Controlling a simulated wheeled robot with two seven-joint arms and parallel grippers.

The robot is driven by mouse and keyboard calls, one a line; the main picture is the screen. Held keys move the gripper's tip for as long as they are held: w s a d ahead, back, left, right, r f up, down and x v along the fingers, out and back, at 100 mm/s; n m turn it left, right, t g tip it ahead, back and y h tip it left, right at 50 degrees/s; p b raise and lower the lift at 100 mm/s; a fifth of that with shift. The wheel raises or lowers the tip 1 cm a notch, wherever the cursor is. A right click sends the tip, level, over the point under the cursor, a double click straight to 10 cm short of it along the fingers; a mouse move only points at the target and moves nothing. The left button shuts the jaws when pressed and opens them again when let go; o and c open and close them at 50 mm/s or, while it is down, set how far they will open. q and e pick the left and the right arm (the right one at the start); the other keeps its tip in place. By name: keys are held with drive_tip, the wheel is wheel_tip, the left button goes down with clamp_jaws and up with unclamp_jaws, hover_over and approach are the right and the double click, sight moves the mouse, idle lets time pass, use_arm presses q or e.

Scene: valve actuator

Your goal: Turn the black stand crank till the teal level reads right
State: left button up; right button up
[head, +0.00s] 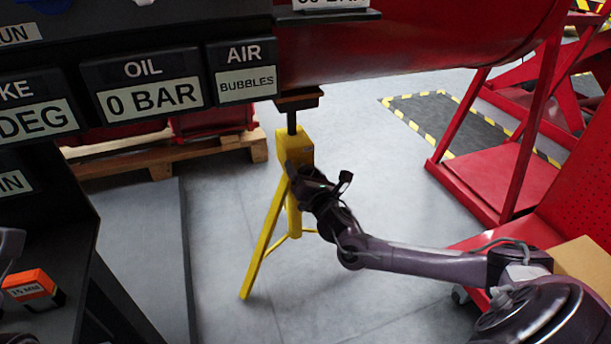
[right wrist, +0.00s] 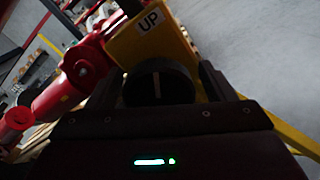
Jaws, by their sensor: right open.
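The yellow tripod stand (head: 296,150) stands under the red cylinder. It also shows in the right wrist view (right wrist: 180,50), with a white "UP" label. The black crank (right wrist: 158,82) shows there as a round dark knob with a pale line, between the two fingers of my right gripper (right wrist: 160,92). The fingers are open on either side of it; I cannot tell whether they touch it. In the head view my right gripper (head: 300,174) is against the stand's head and hides the crank. I cannot make out a teal level. My left gripper is not in view.
The large red cylinder (head: 400,45) hangs over the stand. Dark panels with an "OIL" display (head: 150,97) and an "AIR" display (head: 246,84) are at the upper left. A wooden pallet (head: 160,160) lies behind. A red frame (head: 495,175) stands right; grey floor lies between.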

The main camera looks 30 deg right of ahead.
drive_tip(key=shift+c, duration=0.2)
drive_tip(key=c, duration=0.9)
drive_tip(key=shift+c, duration=0.2)
drive_tip(key=shift+r+p, duration=0.1)
drive_tip(key=shift+p, duration=0.3)
